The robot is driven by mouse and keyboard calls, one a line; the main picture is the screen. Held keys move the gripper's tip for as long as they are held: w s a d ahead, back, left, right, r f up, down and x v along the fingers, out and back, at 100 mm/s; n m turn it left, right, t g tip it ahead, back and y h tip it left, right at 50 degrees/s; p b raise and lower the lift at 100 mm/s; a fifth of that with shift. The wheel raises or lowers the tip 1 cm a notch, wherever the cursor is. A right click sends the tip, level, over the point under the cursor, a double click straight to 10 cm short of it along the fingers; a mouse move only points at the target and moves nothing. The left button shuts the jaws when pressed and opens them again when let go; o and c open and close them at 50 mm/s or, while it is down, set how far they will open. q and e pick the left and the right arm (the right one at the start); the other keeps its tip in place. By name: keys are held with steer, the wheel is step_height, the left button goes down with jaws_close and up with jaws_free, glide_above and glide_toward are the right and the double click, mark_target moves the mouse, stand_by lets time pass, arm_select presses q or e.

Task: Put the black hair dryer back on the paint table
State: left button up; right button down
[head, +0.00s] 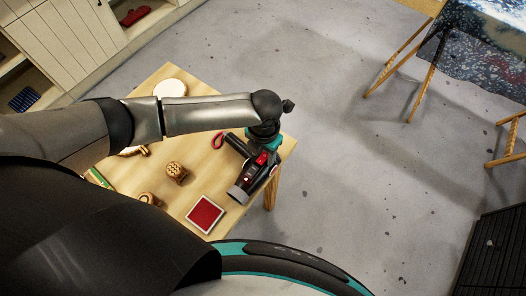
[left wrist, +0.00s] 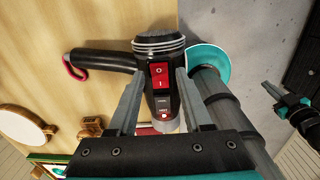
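The black hair dryer (head: 250,180) has red switches and a grey end. In the head view it is at the right edge of the light wooden paint table (head: 188,212), partly past the edge. It also shows in the left wrist view (left wrist: 160,100), with its black handle and red loop pointing left. My left gripper (head: 265,140) is at the dryer; in the wrist view its two fingers (left wrist: 160,93) stand close on both sides of the switch body and appear shut on it. Whether the dryer touches the tabletop is hard to tell.
A red framed square (head: 206,214), a small brown wooden piece (head: 176,172) and a white round thing (head: 170,88) are on the table. A teal-rimmed round part (left wrist: 212,62) shows beside the dryer.

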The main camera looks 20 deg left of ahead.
arm_select(q)
steer(key=shift+o, duration=1.4)
steer(key=shift+r, duration=0.1)
steer(key=shift+r, duration=0.25)
step_height(320, 180, up, 12)
steer(key=p, duration=0.1)
steer(key=shift+f+p, duration=0.15)
steer(key=shift+p, duration=0.15)
steer(key=shift+d, duration=0.1)
